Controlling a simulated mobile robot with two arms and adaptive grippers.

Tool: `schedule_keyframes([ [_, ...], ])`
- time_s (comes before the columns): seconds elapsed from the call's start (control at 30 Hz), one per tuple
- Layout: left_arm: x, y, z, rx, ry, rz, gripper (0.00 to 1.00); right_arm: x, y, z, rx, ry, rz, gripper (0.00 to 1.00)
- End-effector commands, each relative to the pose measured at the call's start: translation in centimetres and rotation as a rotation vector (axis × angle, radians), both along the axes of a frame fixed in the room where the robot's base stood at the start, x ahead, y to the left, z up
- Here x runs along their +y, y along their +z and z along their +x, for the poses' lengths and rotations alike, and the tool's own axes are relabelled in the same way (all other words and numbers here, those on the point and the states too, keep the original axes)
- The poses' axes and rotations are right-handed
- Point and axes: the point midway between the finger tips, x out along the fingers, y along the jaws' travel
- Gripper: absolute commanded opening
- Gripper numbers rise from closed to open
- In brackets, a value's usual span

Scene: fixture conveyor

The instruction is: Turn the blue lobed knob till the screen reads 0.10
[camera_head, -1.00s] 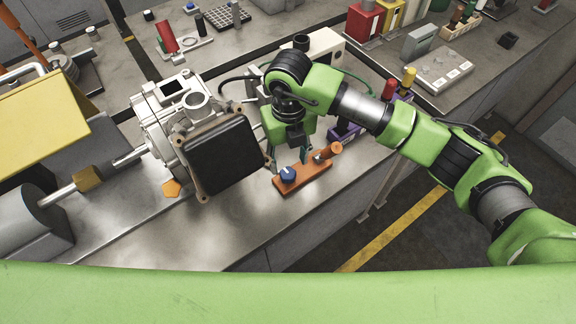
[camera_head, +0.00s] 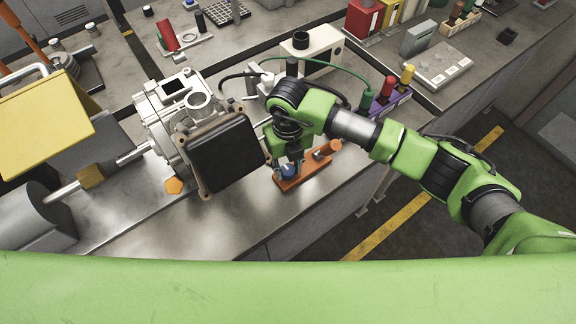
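The blue lobed knob (camera_head: 288,170) sits on the left end of an orange base plate (camera_head: 312,181) on the metal bench. My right gripper (camera_head: 286,165) points down at the knob and covers much of it. Its fingers are at or just above the knob; contact and finger spacing cannot be made out. An orange cylindrical part (camera_head: 328,148) is at the plate's other end. I cannot make out any screen reading. My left gripper is not in view.
A housing with a black square cover (camera_head: 226,155) stands close left of my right gripper. A purple holder (camera_head: 388,104) with coloured handles and a white box (camera_head: 318,52) stand behind. The bench front (camera_head: 235,225) is clear.

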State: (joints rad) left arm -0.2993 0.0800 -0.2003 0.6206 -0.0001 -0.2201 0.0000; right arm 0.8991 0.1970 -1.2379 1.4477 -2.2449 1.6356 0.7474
Motion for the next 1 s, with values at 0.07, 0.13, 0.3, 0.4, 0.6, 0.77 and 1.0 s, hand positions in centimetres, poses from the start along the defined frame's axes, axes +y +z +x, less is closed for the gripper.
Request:
schedule_keyframes([
  [0.07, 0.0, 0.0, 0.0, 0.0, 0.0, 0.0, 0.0, 0.0, 0.0, 0.0, 0.0, -0.002, 0.0, 0.07],
  [0.13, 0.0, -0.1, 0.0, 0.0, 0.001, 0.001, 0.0, 0.0, 0.0, 0.0, 0.0, -0.009, 0.0, 0.07],
  [0.3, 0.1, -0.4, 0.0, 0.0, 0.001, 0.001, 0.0, 0.0, 0.0, 0.0, -0.001, -0.054, 0.0, 0.07],
  [0.4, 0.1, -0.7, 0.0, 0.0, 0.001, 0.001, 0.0, 0.0, 0.0, 0.1, -0.001, -0.106, -0.001, 0.07],
  [0.6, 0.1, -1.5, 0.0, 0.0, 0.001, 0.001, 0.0, 0.0, -0.1, 0.1, -0.002, -0.261, 0.001, 0.07],
  [0.77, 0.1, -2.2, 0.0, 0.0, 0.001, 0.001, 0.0, 0.0, -0.1, 0.1, -0.001, -0.413, 0.001, 0.07],
  [1.0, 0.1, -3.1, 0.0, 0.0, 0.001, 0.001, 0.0, 0.0, 0.0, 0.1, -0.002, -0.64, 0.002, 0.07],
])
